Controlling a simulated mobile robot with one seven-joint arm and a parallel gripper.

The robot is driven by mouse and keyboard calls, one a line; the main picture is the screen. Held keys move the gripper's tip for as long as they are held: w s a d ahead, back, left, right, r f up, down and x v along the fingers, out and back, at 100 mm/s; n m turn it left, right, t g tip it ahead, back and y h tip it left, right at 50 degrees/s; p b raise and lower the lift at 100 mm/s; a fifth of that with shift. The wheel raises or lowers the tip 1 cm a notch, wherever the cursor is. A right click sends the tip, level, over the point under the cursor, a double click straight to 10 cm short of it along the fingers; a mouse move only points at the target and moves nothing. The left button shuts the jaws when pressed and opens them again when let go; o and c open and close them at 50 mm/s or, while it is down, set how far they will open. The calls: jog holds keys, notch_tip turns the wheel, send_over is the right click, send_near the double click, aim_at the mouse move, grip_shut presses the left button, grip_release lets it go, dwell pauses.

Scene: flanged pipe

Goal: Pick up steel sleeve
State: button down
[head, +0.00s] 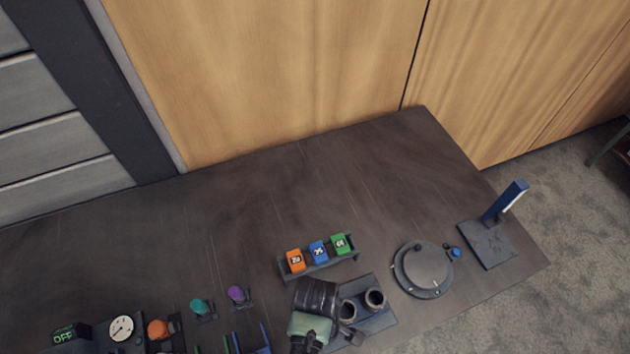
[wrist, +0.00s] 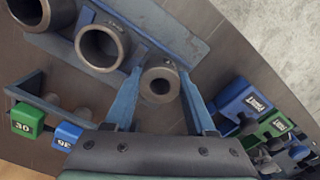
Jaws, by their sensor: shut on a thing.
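The steel sleeve (wrist: 160,84) is a short grey metal tube with a round bore, seen end-on in the wrist view. My gripper (wrist: 162,77) has one blue finger on each side of it and is shut on it. Two wider grey sleeves stand beside it in a row, the nearer one (wrist: 102,45) and the farther one (wrist: 42,12). In the head view they show as a left sleeve (head: 348,309) and a right sleeve (head: 375,298) on a dark holder (head: 372,324). There my arm hides the held sleeve. I cannot tell whether it touches the holder.
A rack with orange (head: 295,260), blue (head: 318,252) and green (head: 341,244) numbered blocks stands behind my gripper. A round dark device (head: 422,268) and a blue upright stand (head: 505,201) are at the right. Knobs and a gauge (head: 121,328) are at the left. The back of the table is clear.

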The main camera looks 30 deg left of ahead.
jog(key=shift+r, duration=0.1)
notch_tip(320, 180, up, 15)
jog(key=p, duration=0.5)
jog(key=shift+p, duration=0.3)
jog(key=shift+r, duration=0.1)
dwell(0.3)
